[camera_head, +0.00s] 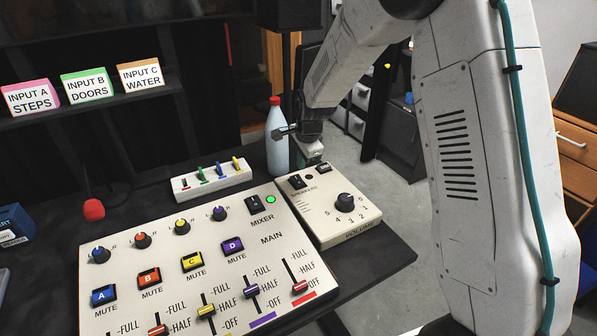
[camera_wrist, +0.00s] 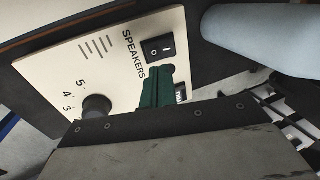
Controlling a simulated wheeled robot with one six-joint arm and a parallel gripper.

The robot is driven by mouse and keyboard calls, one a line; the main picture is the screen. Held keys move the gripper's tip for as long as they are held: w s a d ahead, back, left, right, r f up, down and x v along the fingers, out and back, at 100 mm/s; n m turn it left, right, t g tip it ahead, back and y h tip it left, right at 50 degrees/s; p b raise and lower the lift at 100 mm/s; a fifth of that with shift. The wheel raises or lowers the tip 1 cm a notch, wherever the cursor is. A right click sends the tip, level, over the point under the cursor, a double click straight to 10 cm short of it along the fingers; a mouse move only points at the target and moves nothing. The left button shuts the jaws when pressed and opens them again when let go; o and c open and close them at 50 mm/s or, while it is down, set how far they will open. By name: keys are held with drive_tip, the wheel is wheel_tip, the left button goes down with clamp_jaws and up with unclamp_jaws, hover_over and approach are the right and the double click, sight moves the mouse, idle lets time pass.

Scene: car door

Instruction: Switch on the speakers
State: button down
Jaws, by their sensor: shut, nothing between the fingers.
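The cream speaker box (camera_head: 330,222) stands on the table right of the mixer. Its black rocker switch (camera_head: 297,182) is at the box's back left, beside the word SPEAKERS. In the wrist view the switch (camera_wrist: 158,48) shows O and I marks; I cannot tell which side is pressed. The black volume knob (camera_head: 345,203) is on the same box, numbered around. My gripper (camera_head: 318,160) is above the back edge of the box, pointing down. In the wrist view its dark green fingers (camera_wrist: 160,82) are shut and empty, close beside the switch, with no clear contact.
A pale blue bottle (camera_head: 277,145) with a red cap stands just left of my gripper. The mixer panel (camera_head: 190,275) has a lit green lamp (camera_head: 271,199). A small white box (camera_head: 211,179) with coloured levers stands behind it. Cards stand on a shelf (camera_head: 90,103).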

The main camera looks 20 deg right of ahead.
drive_tip(key=v, duration=0.7)
drive_tip(key=shift+s, duration=0.2)
drive_tip(key=shift+w, duration=0.1)
approach(295, 176)
drive_tip(key=shift+t, duration=0.3)
drive_tip(key=x, duration=0.7)
drive_tip(key=shift+s, duration=0.25)
